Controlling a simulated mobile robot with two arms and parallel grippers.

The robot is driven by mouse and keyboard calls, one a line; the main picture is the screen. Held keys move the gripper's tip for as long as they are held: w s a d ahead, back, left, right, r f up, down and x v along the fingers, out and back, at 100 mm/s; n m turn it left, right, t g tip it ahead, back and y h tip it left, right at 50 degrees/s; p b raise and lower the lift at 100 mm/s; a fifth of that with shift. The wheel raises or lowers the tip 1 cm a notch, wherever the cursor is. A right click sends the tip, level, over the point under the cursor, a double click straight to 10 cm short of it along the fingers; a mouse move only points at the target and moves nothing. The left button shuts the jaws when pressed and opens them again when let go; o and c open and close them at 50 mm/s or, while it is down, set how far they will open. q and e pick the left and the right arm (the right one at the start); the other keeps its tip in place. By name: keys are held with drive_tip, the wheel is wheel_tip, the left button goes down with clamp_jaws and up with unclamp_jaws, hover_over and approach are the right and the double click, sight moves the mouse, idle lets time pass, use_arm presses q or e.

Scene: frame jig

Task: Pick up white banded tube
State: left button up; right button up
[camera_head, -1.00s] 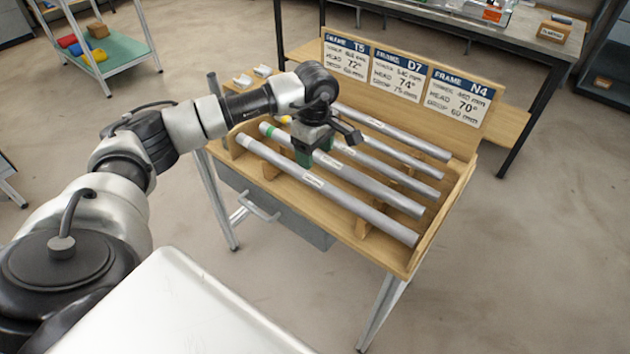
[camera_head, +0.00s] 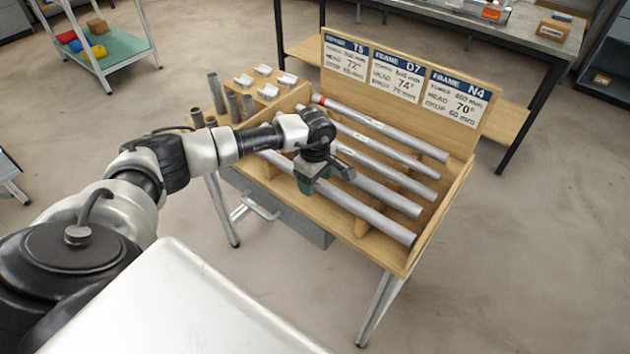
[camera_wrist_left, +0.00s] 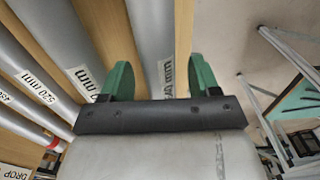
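The nearest tube (camera_head: 378,220), grey, lies on the wooden rack; its left end, pale in the earlier head view, is now hidden behind my arm. My left gripper (camera_head: 305,188) is above this tube, pointing down. In the left wrist view its two green fingers (camera_wrist_left: 160,82) are apart, with a grey tube (camera_wrist_left: 150,35) bearing a length label between them. I cannot tell whether they touch it. My right gripper is not in view.
Several other tubes lie parallel behind, including a red-banded tube (camera_head: 385,127) at the back. The wooden rack (camera_head: 440,215) has a raised right side. A sign board (camera_head: 400,80) stands behind. Short tubes and small blocks (camera_head: 265,90) stand at the back left.

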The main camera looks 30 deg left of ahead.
use_arm(q)
drive_tip(key=shift+r, duration=0.1)
clamp_jaws()
